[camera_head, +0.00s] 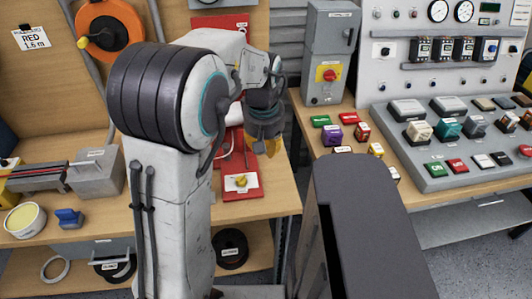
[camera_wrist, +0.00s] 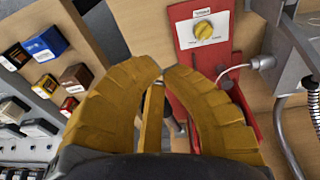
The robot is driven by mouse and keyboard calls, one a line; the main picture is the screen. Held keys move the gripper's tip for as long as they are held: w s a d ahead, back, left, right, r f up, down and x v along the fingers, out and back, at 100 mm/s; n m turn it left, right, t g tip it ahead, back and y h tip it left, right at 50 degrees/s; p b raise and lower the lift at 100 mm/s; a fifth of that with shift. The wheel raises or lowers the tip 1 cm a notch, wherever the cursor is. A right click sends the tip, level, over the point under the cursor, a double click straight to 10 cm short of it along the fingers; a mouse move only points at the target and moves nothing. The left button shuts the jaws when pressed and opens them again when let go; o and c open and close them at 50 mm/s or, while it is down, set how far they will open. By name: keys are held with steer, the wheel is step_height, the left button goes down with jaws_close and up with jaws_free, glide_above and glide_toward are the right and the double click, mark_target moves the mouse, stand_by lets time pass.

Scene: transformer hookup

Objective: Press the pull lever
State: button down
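My gripper (camera_head: 267,148) points down over the wooden bench, beside a red unit. In the wrist view its two yellow fingers (camera_wrist: 162,70) curve inward and their tips nearly meet. I see nothing clearly held between them. A red panel (camera_wrist: 183,40) with a round yellow knob (camera_wrist: 203,30) is just beyond the fingertips. The knob also shows in the head view (camera_head: 241,181). A red, box-like part (camera_wrist: 247,122) is to the right of the fingers. Dark parts behind the right finger are partly hidden. I cannot pick out the pull lever with certainty.
A grey switch box (camera_head: 328,50) with a red and yellow rotary switch stands behind, to the right. Several coloured blocks and a grey button console (camera_head: 455,135) are on the right bench. A white cable plug (camera_wrist: 264,62) sits near the red panel. A vise (camera_head: 95,172) is at left.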

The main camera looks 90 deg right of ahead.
steer(key=shift+a+r+b, duration=0.35)
steer(key=shift+a+r, duration=0.5)
steer(key=shift+r, duration=0.25)
stand_by(0.6)
